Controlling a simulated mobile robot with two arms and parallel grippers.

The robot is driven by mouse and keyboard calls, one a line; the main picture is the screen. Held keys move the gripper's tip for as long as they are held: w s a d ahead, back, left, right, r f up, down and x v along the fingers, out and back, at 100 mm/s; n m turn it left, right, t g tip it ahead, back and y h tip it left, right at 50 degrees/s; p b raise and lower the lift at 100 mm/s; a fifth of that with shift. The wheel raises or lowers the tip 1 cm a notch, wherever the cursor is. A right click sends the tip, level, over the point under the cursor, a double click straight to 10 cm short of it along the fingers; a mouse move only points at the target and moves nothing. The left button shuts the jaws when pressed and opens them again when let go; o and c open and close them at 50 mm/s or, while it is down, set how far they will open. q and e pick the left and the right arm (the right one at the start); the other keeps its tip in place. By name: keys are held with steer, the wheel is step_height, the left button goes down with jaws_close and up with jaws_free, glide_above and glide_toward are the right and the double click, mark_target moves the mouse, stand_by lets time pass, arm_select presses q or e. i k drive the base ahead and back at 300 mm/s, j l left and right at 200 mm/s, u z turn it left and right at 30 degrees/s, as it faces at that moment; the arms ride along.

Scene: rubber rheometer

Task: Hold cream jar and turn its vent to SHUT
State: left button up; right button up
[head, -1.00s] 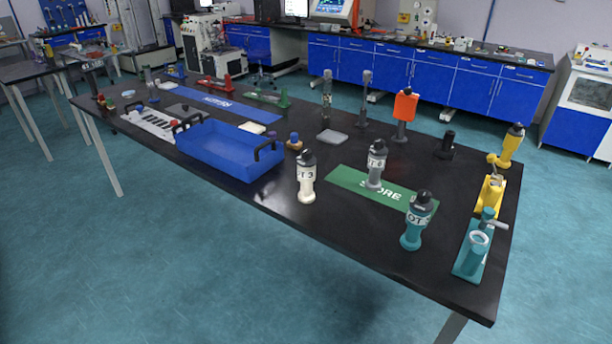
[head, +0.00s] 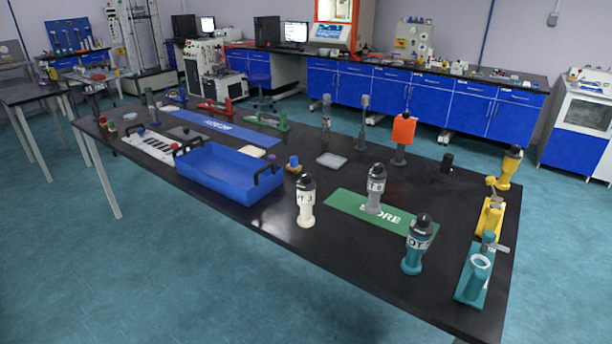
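The cream jar (head: 306,205) stands upright on the black table, right of the blue tray and left of the green mat. It has a dark cap on top and dark lettering on a pale band, too small to read fully. I cannot tell its vent position. A grey jar (head: 375,190) of similar shape stands on the green mat, and a teal one (head: 417,246) stands near the front right. Neither of my grippers is in view.
The blue tray (head: 222,184) with dark handles lies left of the cream jar. The green mat (head: 341,204) lies to its right. A teal stand (head: 470,286) and yellow stand (head: 489,219) line the right edge. The table's front edge is close to the cream jar.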

mark_target(306, 177)
steer(key=i+j+z, duration=0.2)
steer(key=j, duration=0.2)
steer(key=i+j+z, duration=0.2)
steer(key=j, duration=0.15)
steer(key=j+z, duration=0.2)
steer(key=j, duration=0.2)
steer(key=i+j+z, duration=0.2)
steer(key=j, duration=0.25)
steer(key=k, duration=0.1)
